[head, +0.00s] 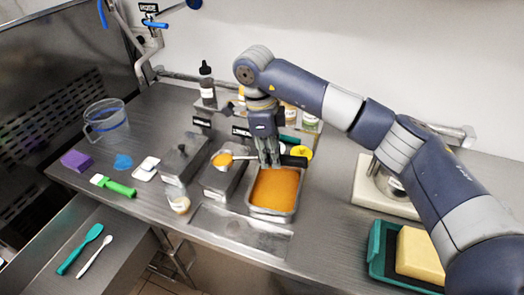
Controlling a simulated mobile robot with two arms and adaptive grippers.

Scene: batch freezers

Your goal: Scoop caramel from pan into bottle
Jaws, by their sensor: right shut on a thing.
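My right gripper (269,162) points down above the steel pan (272,212), which is full of orange caramel (277,187). It is shut on a scoop with a black handle (294,161). The scoop's bowl (222,160) reaches out to the left over a steel container and holds orange caramel. A clear bottle or jar (179,202) with a pale label stands on the counter to the left of the pan, below the scoop's level in the picture. A bottle with a dark top (207,84) stands at the back. My left gripper is not in view.
Lidded steel containers (183,158) stand left of the pan. A clear jug (105,117), purple sponge (76,160) and green-handled brush (114,186) are further left. A teal tray (376,252) with a yellow block (420,254) is at the right.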

